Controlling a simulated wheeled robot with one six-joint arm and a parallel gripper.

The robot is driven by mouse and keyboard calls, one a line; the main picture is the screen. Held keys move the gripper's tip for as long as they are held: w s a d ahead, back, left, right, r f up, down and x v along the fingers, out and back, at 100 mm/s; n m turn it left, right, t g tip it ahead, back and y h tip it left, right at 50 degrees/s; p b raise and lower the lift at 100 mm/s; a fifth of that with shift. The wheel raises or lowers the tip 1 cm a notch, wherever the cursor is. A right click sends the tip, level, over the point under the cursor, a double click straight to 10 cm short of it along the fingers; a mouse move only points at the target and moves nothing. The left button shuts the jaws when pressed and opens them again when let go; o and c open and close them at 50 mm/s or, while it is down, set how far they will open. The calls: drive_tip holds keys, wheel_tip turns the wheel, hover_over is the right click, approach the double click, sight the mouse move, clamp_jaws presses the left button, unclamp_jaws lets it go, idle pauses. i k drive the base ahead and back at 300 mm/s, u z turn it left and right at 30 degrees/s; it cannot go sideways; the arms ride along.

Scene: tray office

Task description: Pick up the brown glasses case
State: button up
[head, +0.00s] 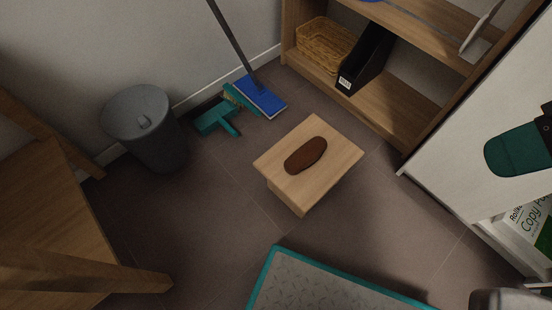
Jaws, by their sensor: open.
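The brown glasses case (306,155) lies flat on top of a small light wooden stool or block (335,157) on the floor, near the middle of the head view. It is a dark brown, elongated oval, slanting up to the right, and its whole top shows. Bare wood surrounds it on all sides, and nothing touches it from above. My gripper is not clearly in view.
A grey bin (150,130) stands left, near a wooden piece of furniture (60,225). A blue mop (260,95) and teal dustpan (217,117) lie behind. A wooden shelf (385,110) stands back right. Floor surrounds the stool.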

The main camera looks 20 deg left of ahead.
sight(306, 154)
drive_tip(key=u, duration=2.3)
drive_tip(key=k, duration=0.65)
drive_tip(key=z, duration=1.1)
drive_tip(key=i, duration=1)
drive_tip(key=z, duration=0.05)
